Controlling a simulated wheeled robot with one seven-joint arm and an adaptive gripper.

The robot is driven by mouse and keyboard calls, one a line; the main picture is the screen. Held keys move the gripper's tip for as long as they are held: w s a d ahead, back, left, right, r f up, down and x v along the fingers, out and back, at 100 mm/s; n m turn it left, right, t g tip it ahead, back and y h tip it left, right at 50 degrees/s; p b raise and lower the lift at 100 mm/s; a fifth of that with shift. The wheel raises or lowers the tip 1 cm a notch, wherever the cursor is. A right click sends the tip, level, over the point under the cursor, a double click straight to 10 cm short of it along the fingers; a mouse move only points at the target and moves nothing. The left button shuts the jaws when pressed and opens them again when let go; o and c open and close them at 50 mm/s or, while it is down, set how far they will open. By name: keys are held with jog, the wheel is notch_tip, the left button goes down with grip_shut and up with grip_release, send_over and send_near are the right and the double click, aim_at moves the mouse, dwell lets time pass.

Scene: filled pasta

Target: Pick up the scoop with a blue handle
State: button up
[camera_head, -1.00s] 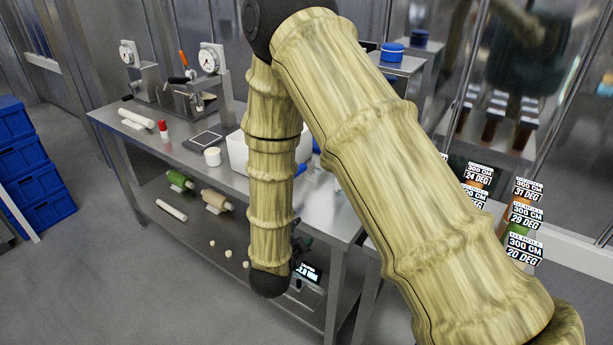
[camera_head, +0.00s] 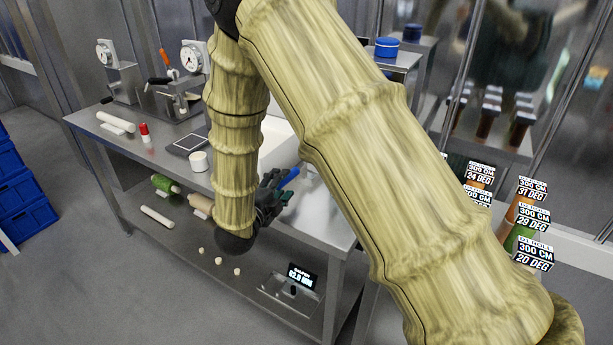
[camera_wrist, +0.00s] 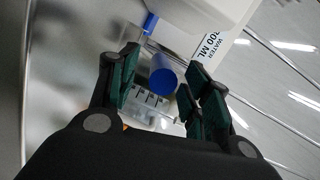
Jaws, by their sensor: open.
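The scoop's blue handle (camera_head: 288,178) shows in the head view above the right end of the table, just right of my gripper (camera_head: 268,196). In the wrist view a round blue end (camera_wrist: 162,80) lies between the open fingers of my gripper (camera_wrist: 162,90), with no clear contact. A second blue piece (camera_wrist: 150,23) shows farther up in that view; I cannot tell whether it is the same scoop. The scoop's bowl cannot be made out clearly.
A white bin (camera_head: 278,142) stands on the steel table (camera_head: 185,125) behind my arm. A white cup (camera_head: 198,161) and a dark square scale (camera_head: 187,144) are to the left. A water label (camera_wrist: 211,42) is near the fingers. A lower shelf holds rollers.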

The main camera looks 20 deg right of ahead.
aim_at(289, 177)
jog(key=shift+w+d+r+p, duration=0.15)
jog(key=shift+d+r+p, duration=0.15)
jog(key=shift+d, duration=0.2)
jog(key=x, duration=0.2)
jog(key=p+x, duration=0.1)
jog(key=x, duration=0.1)
jog(key=shift+f, duration=0.25)
grip_shut()
